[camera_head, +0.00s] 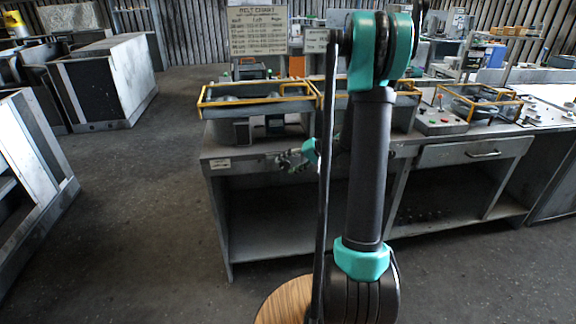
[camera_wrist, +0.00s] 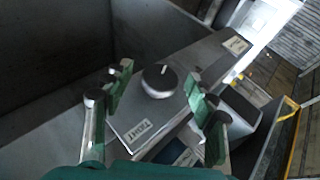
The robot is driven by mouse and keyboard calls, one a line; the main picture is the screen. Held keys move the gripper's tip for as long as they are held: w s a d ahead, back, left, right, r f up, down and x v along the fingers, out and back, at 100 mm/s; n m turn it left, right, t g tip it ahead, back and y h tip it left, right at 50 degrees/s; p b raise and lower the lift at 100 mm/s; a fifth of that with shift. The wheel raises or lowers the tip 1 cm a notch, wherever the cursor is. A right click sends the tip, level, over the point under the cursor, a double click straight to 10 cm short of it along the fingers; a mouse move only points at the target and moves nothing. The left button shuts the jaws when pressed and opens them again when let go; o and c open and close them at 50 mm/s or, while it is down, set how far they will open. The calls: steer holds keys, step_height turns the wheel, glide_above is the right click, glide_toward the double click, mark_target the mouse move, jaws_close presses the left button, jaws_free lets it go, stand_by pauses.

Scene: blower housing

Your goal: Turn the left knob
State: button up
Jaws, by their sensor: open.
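A round dark knob (camera_wrist: 159,81) with a pale rim sits on a grey metal panel (camera_wrist: 182,59) in the wrist view. It is the only knob clearly visible there, and I cannot tell from this view whether it is the left one. My gripper (camera_wrist: 160,77) is open, with one green-padded finger on each side of the knob and visible gaps to it. In the head view, my gripper (camera_head: 297,157) is in front of the workbench's (camera_head: 252,158) front edge. The knob cannot be made out there.
A white lettered label (camera_wrist: 138,132) lies below the knob on the panel. Yellow-framed equipment (camera_head: 258,98) stands on the bench top. A control box (camera_head: 440,118) with small levers and buttons is farther right. Open floor (camera_head: 150,200) lies left of the bench.

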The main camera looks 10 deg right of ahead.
steer(key=v, duration=1.2)
steer(key=s+a+f+g+h, duration=0.1)
steer(key=s+a+f+h, duration=0.15)
steer(key=s, duration=0.45)
steer(key=s+a+f+h, duration=0.2)
steer(key=s+a, duration=0.2)
steer(key=s, duration=0.3)
steer(key=s+d+f+n+h, duration=0.1)
steer(key=s+f+h, duration=0.3)
steer(key=s, duration=0.8)
steer(key=shift+f+n, duration=0.2)
steer(key=shift+n, duration=0.3)
steer(key=shift+w+d+h, duration=0.1)
steer(key=shift+h, duration=0.15)
